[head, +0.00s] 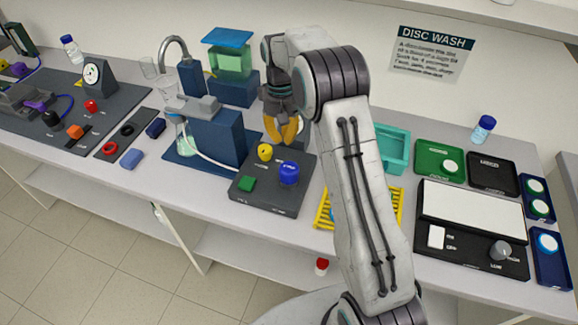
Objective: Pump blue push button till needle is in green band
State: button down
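The blue push button (289,170) stands at the right of a dark control panel (262,205) near the bench's front edge. My gripper (280,132) has orange-yellow fingers and hangs above and behind the panel, apart from the blue button in the picture. Its fingers look close together, but I cannot tell whether they are shut. A round white dial gauge (92,73) stands on the left side of the bench. Its needle reading and any green band are too small to make out.
A blue rig block (217,137) with a clear tube stands left of the panel. A yellow rack (322,213) is to its right, partly behind my arm. A teal tray (396,146) and a dark scale-like unit (471,262) lie farther right.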

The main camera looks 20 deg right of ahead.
aim_at(290, 170)
jog(key=shift+w+r, duration=0.15)
jog(key=shift+r, duration=1)
jog(key=shift+w+r, duration=0.1)
jog(key=shift+r, duration=1)
jog(key=s+f, duration=0.1)
jog(key=f, duration=0.1)
jog(key=s+f, duration=0.4)
jog(key=f, duration=0.1)
jog(key=shift+s, duration=0.15)
jog(key=s+r+t+b, duration=0.2)
jog(key=s+r, duration=0.3)
jog(key=s, duration=0.8)
jog(key=s+r+t+b, duration=0.2)
jog(key=s+r+t, duration=0.2)
jog(key=s, duration=0.9)
jog(key=shift+s+r, duration=0.15)
jog(key=shift+r, duration=1.05)
